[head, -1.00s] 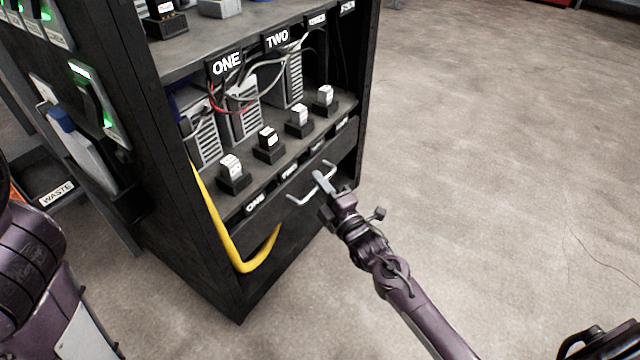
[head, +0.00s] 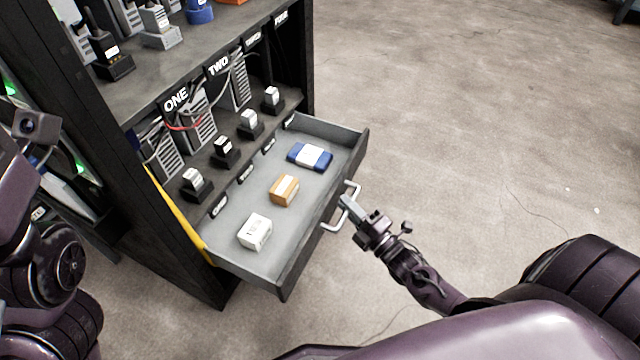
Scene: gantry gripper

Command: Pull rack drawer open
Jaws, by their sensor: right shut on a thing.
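The rack drawer (head: 225,238) stands pulled out from the black rack (head: 185,262), its grey inside showing. In it lie a white box (head: 255,232), an orange-brown box (head: 284,190) and a blue and white pack (head: 310,157). The drawer's pale bar handle (head: 333,222) is on its dark front. My right gripper (head: 350,208) is at the handle, shut on it. The fingertips partly hide the bar. My left arm shows at the left edge, but its gripper's fingers are not in view.
Above the drawer, a shelf holds several small devices in black docks (head: 225,152) and grey units with cables. A yellow hose (head: 180,215) hangs along the rack's front left edge. The concrete floor (head: 460,120) to the right is clear.

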